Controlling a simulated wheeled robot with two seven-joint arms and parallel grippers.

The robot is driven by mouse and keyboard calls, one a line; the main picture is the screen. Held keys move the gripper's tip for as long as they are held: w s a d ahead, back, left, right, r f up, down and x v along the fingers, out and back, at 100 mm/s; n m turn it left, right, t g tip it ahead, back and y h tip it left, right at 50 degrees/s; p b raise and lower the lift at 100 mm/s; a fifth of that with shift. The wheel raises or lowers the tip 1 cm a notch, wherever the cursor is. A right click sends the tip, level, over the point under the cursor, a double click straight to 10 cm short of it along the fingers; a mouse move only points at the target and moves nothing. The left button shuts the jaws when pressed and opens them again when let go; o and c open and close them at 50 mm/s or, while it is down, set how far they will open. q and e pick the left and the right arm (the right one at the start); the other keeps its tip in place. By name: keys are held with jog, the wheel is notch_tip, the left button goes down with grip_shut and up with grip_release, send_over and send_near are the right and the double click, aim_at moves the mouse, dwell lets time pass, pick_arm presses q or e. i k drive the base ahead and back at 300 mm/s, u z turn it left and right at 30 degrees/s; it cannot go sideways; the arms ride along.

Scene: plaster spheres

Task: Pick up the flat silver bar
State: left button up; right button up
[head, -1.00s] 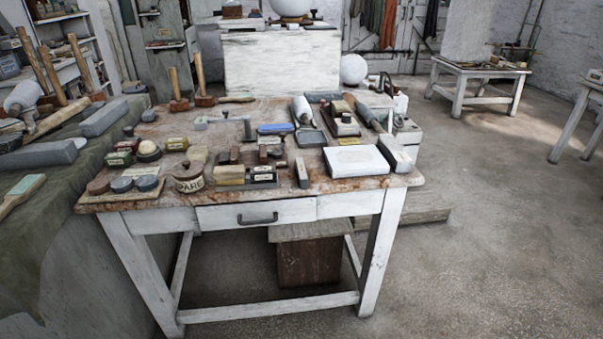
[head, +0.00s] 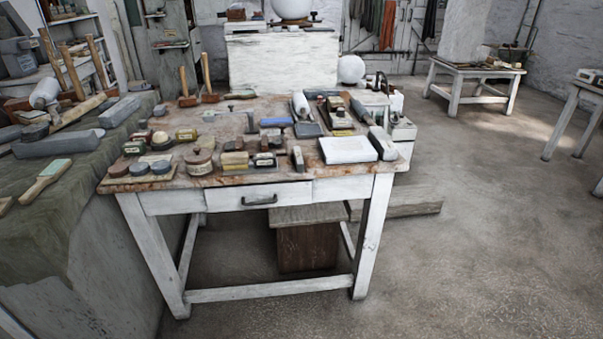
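I cannot single out a flat silver bar with certainty. A small grey bar (head: 298,159) lies near the front middle of the worktable (head: 225,180), to the left of a white slab (head: 348,150). A larger pale grey block (head: 382,143) lies at the table's right edge, beside the slab. A thin grey metal tool (head: 250,123) is farther back, near the middle. Neither of my grippers is in the head view.
The tabletop is crowded with round tins (head: 199,161), small blocks and a blue-topped tool (head: 276,122). A green-draped bench (head: 60,215) with grey blocks stands close on the left. A wooden box (head: 305,248) sits under the table. Open floor lies to the right.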

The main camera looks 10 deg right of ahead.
aim_at(296, 155)
jog(key=z, duration=0.4)
jog(key=i, duration=1.7)
jog(key=u, duration=0.95)
